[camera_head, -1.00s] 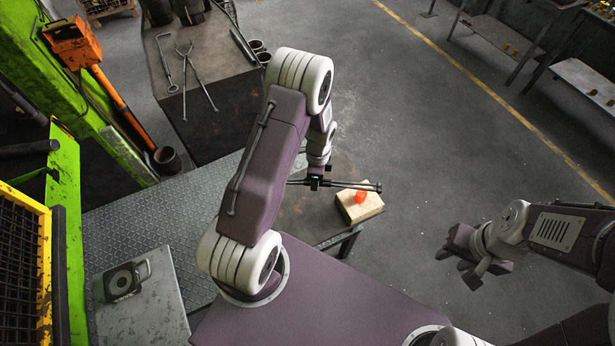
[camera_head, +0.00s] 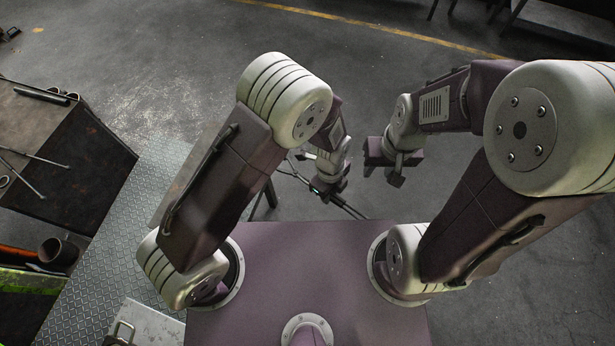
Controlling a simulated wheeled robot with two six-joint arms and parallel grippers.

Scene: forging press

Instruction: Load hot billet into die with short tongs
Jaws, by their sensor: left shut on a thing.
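My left gripper (camera_head: 318,188) is shut on the short tongs (camera_head: 348,207), whose thin dark rods stick out on both sides of it. They are over the dark floor just beyond my purple base. I cannot see anything held in the tongs' jaws. The hot billet is not visible now, and neither is the pale block it was on. The die cannot be made out. My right gripper (camera_head: 384,174) hangs empty to the right of the left one, its fingers apart.
A dark workbench (camera_head: 70,150) with another pair of tongs (camera_head: 22,172) stands at the left. Patterned metal plating (camera_head: 120,240) lies between it and my base. A small table, mostly behind my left arm, shows a leg (camera_head: 271,192). Open floor (camera_head: 400,60) lies beyond.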

